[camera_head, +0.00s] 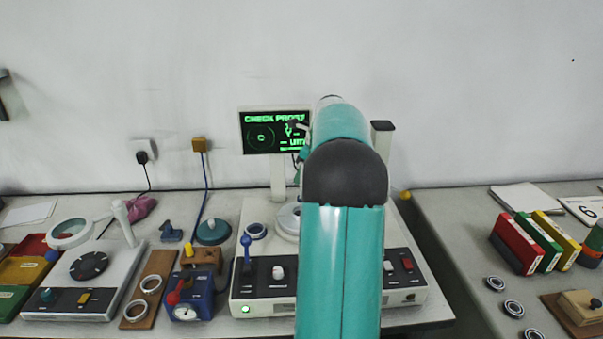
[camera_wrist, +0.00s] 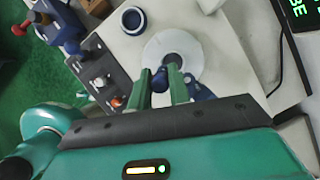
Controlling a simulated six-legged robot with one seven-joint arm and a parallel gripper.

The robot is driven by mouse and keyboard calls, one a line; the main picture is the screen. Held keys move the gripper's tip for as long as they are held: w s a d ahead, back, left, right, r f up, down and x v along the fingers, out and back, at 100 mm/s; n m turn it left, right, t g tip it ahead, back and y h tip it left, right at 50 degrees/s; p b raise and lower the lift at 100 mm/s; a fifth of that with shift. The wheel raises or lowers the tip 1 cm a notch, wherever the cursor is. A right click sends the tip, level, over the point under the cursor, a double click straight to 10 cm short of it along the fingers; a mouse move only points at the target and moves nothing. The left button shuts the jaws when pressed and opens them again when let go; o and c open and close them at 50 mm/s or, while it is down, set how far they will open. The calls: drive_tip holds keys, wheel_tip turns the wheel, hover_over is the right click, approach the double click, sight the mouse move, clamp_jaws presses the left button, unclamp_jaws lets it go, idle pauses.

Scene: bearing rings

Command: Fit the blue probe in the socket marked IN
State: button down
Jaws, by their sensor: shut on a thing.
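My gripper (camera_wrist: 163,76) is shut on a dark blue piece, which I take to be the blue probe (camera_wrist: 160,82). It shows between the two green fingers in the wrist view, over the white gauge station (camera_wrist: 222,60). The fingertips overlap the near edge of a pale disc (camera_wrist: 158,46) with a dark centre. Another dark blue part (camera_wrist: 199,90) shows just right of the fingers; I cannot tell whether it belongs to the probe. No IN mark is readable, and my arm hides the gripper, the probe and part of the station in the head view.
A screen (camera_head: 262,134) behind the station reads "CHECK PROBE". A blue lever (camera_head: 246,255) and a dark blue ring (camera_head: 256,231) are on the station's left. A blue box with a red lever (camera_head: 190,301) stands farther left. A gap separates the right-hand table (camera_head: 455,225).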

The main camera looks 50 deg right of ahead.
drive_tip(key=shift+f, duration=0.55)
drive_tip(key=shift+f, duration=0.35)
drive_tip(key=shift+f, duration=0.65)
drive_tip(key=shift+f, duration=0.35)
drive_tip(key=shift+f, duration=0.35)
drive_tip(key=c, duration=1.2)
unclamp_jaws()
drive_tip(key=shift+c, duration=0.2)
